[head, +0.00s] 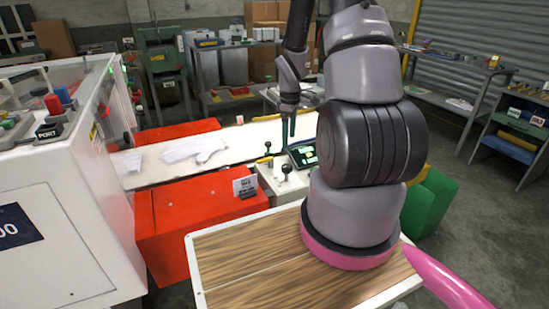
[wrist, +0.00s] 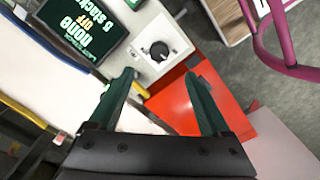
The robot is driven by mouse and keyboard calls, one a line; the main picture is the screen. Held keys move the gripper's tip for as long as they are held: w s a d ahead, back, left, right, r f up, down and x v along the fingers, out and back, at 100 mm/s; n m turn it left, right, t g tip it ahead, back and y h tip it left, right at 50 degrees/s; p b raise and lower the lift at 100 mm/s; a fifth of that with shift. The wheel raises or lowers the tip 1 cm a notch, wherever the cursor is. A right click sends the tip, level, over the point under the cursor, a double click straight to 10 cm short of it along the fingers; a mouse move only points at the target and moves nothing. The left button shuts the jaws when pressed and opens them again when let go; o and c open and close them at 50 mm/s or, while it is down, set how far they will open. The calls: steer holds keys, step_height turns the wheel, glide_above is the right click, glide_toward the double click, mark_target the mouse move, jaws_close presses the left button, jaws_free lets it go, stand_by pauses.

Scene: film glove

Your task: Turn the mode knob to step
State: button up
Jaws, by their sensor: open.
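The mode knob (wrist: 159,52) is a round black dial with a pale mark, on a cream control panel (wrist: 177,44) in the wrist view. Small marks around it are too small to read. A dark knob on the control box also shows in the head view (head: 286,170). My gripper (wrist: 160,77) is open and empty, its two dark green fingers apart. In the wrist picture the knob lies just beyond the fingertips, between their lines, not touched. In the head view my gripper (head: 289,132) hangs above the control box, pointing down.
A yellow part (wrist: 140,88) lies near the left finger. A red cabinet (head: 190,220) stands left of the control box, with a white belt (head: 150,165) behind. A wooden-topped table (head: 250,265) is in front.

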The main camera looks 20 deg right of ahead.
mark_target(287, 166)
steer(key=f, duration=1.2)
steer(key=shift+w+a+f, duration=0.1)
steer(key=shift+w+f, duration=0.05)
steer(key=shift+w, duration=0.15)
jaws_close()
